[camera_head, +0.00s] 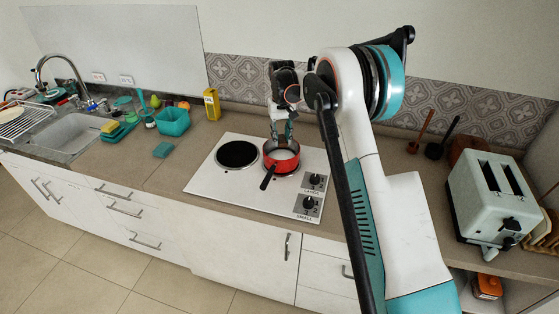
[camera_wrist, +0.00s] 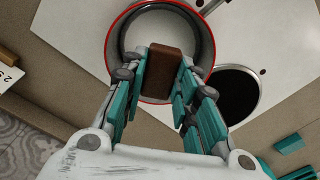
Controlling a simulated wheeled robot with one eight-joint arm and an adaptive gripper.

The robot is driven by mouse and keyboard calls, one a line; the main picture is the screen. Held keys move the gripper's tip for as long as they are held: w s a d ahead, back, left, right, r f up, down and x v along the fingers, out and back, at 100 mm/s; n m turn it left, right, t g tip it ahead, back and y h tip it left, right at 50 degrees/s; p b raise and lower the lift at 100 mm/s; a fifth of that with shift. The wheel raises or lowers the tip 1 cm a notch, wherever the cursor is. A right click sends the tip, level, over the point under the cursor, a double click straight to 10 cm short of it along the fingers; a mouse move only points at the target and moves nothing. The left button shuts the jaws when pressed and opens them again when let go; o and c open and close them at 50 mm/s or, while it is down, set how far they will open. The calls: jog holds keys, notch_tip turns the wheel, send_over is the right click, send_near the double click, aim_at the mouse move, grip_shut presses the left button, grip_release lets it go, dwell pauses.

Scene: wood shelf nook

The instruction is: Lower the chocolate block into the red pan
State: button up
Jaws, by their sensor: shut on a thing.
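The red pan (camera_head: 285,166) sits on the right burner of the white cooktop in the head view, its black handle pointing to the front left. In the wrist view its red rim (camera_wrist: 108,50) and pale inside are seen from above. My gripper (camera_wrist: 162,72) is shut on the brown chocolate block (camera_wrist: 163,78), with teal fingers on both sides of it. The block overlaps the pan's inside in the wrist view; whether it touches the bottom I cannot tell. In the head view my gripper (camera_head: 282,138) points down over the pan, and the block cannot be made out.
The bare black burner (camera_head: 237,154) is left of the pan. Cooktop knobs (camera_head: 312,191) are at the front right. A teal sponge (camera_head: 163,150), teal basket (camera_head: 173,122) and yellow box (camera_head: 211,104) stand farther left. A toaster (camera_head: 495,192) is at the right.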

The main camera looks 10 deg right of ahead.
aim_at(281, 155)
jog(key=shift+f+b, duration=1.1)
jog(key=shift+f, duration=0.9)
jog(key=shift+f+b, duration=1.55)
jog(key=shift+f, duration=0.95)
dwell(0.7)
jog(key=o, duration=1.1)
jog(key=shift+r, duration=0.15)
